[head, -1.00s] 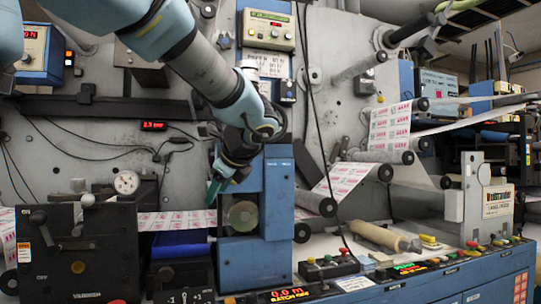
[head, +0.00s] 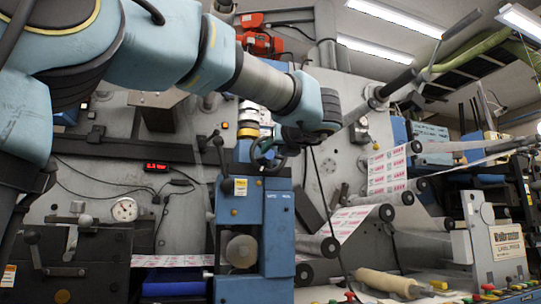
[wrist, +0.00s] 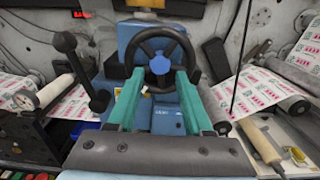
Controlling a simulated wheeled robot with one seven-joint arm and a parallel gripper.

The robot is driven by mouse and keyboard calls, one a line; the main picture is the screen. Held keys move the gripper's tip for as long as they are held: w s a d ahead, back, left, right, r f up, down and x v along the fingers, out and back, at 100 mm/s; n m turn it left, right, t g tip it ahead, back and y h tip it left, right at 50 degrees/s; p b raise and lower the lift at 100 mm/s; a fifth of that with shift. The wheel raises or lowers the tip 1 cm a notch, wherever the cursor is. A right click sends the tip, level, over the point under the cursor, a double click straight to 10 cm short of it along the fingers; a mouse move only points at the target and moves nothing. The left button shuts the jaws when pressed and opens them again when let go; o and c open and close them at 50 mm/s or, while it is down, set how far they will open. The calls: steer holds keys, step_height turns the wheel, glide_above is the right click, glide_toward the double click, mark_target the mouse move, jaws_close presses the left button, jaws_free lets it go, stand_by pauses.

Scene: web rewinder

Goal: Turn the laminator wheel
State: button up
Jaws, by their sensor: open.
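The laminator wheel is a dark round handwheel with a blue hub (wrist: 160,64), mounted on top of a blue machine unit (wrist: 168,112). In the head view the wheel (head: 266,152) shows small above the blue column, partly hidden by my wrist. My gripper (wrist: 161,80) is open. Its two green fingers point at the wheel, one on each side of the lower rim and hub in the wrist view. I cannot tell whether they touch it. In the head view the fingers are hidden.
A dark lever with a ball knob (wrist: 64,42) stands left of the wheel. Printed label web (head: 354,220) runs over rollers to the right. A beige roller (head: 392,283) lies at the lower right. A dark cable hangs right of the wheel.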

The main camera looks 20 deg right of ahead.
mark_target(269, 155)
steer(key=shift+w+d, duration=0.15)
steer(key=shift+w, duration=0.95)
steer(key=shift+w+d, duration=0.1)
steer(key=shift+w, duration=0.95)
steer(key=shift+c, duration=0.3)
jaws_close()
